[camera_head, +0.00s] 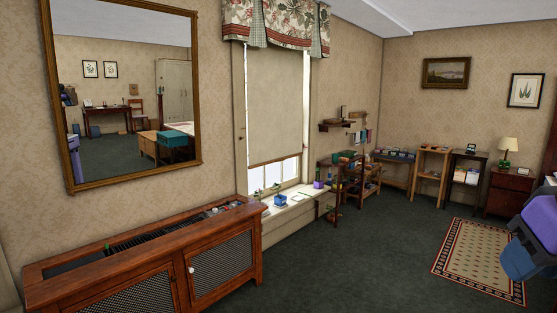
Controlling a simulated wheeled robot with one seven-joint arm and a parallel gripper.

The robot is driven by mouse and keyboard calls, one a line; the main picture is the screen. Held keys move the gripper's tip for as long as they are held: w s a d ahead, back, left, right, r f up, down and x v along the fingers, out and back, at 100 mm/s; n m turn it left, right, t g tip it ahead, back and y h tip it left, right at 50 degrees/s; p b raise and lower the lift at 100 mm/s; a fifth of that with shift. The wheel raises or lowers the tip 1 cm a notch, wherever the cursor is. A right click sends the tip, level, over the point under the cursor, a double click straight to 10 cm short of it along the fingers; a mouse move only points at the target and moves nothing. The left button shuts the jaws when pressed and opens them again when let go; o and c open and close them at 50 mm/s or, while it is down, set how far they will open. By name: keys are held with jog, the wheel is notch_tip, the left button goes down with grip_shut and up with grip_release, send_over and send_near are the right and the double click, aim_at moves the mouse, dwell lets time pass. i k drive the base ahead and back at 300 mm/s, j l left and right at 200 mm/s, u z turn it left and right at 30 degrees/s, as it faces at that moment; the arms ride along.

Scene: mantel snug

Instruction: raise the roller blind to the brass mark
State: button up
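The beige roller blind (275,110) hangs in the window beneath a floral valance (278,22). It covers most of the glass, and its straight bottom edge sits low, with a strip of bare window pane (276,174) showing below. A small dark fitting (241,130) is on the left side of the window frame; I cannot tell whether it is the brass mark. Purple and blue-grey parts of my own arm show at the right edge, far from the blind. My gripper is not visible, and nothing is seen touching the blind.
A wooden cabinet with mesh doors (222,270) stands left of the window, below a framed mirror (125,90). Small pots, including a blue one (281,201), sit on the windowsill (298,208). Dark carpet (350,262) is clear before the window; a patterned rug (482,258) lies right.

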aim_at(275, 72)
jog(key=i, duration=4.05)
jog(key=i+u, duration=0.2)
jog(key=i, duration=0.35)
jog(key=i+l+u, duration=0.2)
jog(key=i, duration=0.35)
